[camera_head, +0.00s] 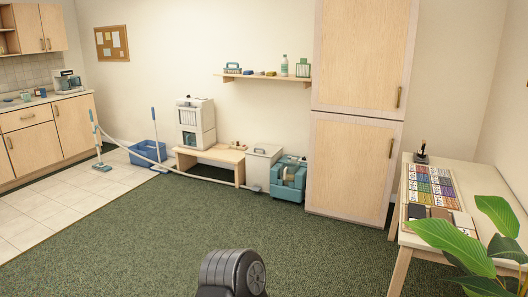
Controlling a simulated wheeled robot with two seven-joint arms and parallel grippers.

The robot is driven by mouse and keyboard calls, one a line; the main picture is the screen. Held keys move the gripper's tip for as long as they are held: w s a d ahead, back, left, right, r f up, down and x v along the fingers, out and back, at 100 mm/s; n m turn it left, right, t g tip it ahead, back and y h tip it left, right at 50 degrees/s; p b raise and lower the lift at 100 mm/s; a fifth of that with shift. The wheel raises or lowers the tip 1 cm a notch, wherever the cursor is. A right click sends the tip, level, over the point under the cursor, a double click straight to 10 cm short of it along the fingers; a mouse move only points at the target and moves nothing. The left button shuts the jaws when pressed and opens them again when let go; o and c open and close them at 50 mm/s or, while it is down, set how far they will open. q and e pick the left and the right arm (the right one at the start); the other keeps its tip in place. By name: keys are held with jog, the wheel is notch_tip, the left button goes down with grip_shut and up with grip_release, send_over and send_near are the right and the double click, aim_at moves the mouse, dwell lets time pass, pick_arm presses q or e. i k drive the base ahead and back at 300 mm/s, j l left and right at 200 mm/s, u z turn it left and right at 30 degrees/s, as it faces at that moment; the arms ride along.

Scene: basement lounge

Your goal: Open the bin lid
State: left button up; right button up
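A pale box-shaped bin (258,173) stands on the floor against the back wall, between the low wooden bench and a teal machine. Its flat lid (268,149) lies down on top, with a small dark handle on it; the lid looks closed. The teal machine partly covers the bin's right side. Neither of my grippers is in view, so whether they are open or shut is hidden. The bin is well across the carpet from me.
The teal machine (288,181) stands close to the bin's right, beside a tall wooden cabinet (347,170). The bench (222,155) bears a white appliance (196,124). A pale hose runs along the floor near the bin. The green carpet (170,235) ahead is clear.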

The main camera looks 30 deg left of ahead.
aim_at(264, 147)
jog(key=i+j+u, duration=0.7)
jog(key=i, duration=0.15)
jog(key=i+j+u, duration=0.3)
jog(key=i, duration=0.2)
jog(key=i+u, duration=0.35)
jog(key=i, duration=2.15)
jog(key=i+z, duration=0.15)
jog(key=i, duration=0.5)
jog(key=i+j+z, duration=0.2)
jog(key=i, duration=0.4)
jog(key=i+j+z, duration=0.15)
jog(key=i+z, duration=0.25)
jog(key=i+j+z, duration=0.25)
jog(key=z, duration=0.2)
jog(key=i+j+z, duration=0.5)
jog(key=j+z, duration=0.35)
jog(key=i+j+z, duration=0.15)
jog(key=j, duration=0.2)
jog(key=i+j+z, duration=0.15)
jog(key=j, duration=0.25)
jog(key=k, duration=0.05)
